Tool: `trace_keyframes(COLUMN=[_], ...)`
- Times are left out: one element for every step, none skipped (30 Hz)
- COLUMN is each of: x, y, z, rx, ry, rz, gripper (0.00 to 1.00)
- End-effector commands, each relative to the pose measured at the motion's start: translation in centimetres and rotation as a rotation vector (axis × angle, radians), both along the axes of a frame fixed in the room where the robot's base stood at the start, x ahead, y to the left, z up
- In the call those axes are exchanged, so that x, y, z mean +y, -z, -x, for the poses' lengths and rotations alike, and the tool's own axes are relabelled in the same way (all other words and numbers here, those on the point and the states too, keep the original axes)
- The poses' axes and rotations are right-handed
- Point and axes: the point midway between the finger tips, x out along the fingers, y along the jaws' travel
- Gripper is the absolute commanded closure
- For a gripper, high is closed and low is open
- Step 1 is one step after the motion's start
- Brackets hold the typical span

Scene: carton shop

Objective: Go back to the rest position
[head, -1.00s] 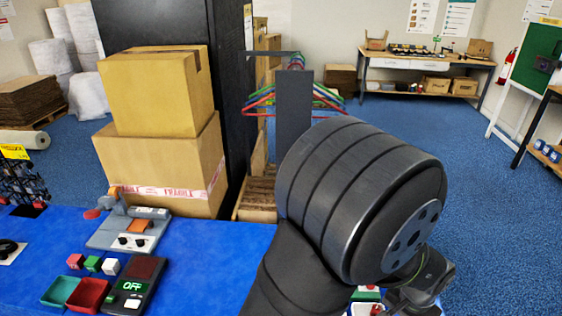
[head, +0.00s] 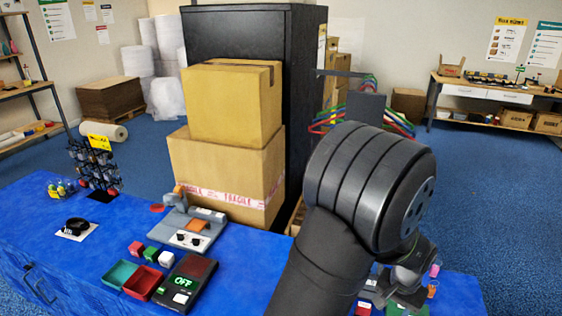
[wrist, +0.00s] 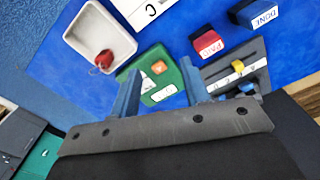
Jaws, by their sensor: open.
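My gripper (wrist: 162,84) is open in the wrist view. Its two blue fingers stand well apart and nothing is held between them. A green device (wrist: 164,80) with an orange button shows beyond the fingers; I cannot tell the height of the fingers over it. In the head view my arm's dark rounded links fill the right of the middle, over the blue bench (head: 75,270), and hide most of the gripper.
The wrist view shows a white tray (wrist: 75,37) holding a red item, a red PAID block (wrist: 208,42), a blue DONE block (wrist: 258,14) and a grey number device (wrist: 258,68). In the head view, stacked cartons (head: 235,105) and a device reading OFF (head: 187,285) stand left of my arm.

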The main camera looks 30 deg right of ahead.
Motion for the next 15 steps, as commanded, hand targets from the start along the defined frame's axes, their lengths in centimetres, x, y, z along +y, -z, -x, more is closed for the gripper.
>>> trace_keyframes(x=[0.2, 0.3, 0.5, 0.6, 0.8, 1.0, 1.1, 1.3, 1.5, 1.7, 1.8, 2.1, 2.3, 2.5, 2.8], y=[0.0, 0.0, 0.1, 0.1, 0.1, 0.1, 0.1, 0.1, 0.1, 0.1, 0.1, 0.1, 0.1, 0.1, 0.1], z=[-1.1, -1.7, -2.4, -2.9, -3.5, -4.2, -4.8, -5.3, -6.1, -6.6, -7.2, -7.9, -8.4, -9.0, -9.7], rx=[0.0, 0.0, 0.0, 0.0, 0.0, 0.0, 0.0, 0.0, 0.0, 0.0, 0.0, 0.0, 0.0, 0.0, 0.0], ry=[-0.021, -0.031, -0.045, -0.055, -0.066, -0.079, -0.09, -0.1, -0.114, -0.125, -0.135, -0.149, -0.16, -0.17, -0.184], rz=[0.0, 0.0, 0.0, 0.0, 0.0, 0.0, 0.0, 0.0, 0.0, 0.0, 0.0, 0.0, 0.0, 0.0, 0.0], gripper=[0.57, 0.57, 0.57, 0.57, 0.57, 0.57, 0.57, 0.57, 0.57, 0.57, 0.57, 0.57, 0.57, 0.57, 0.57])
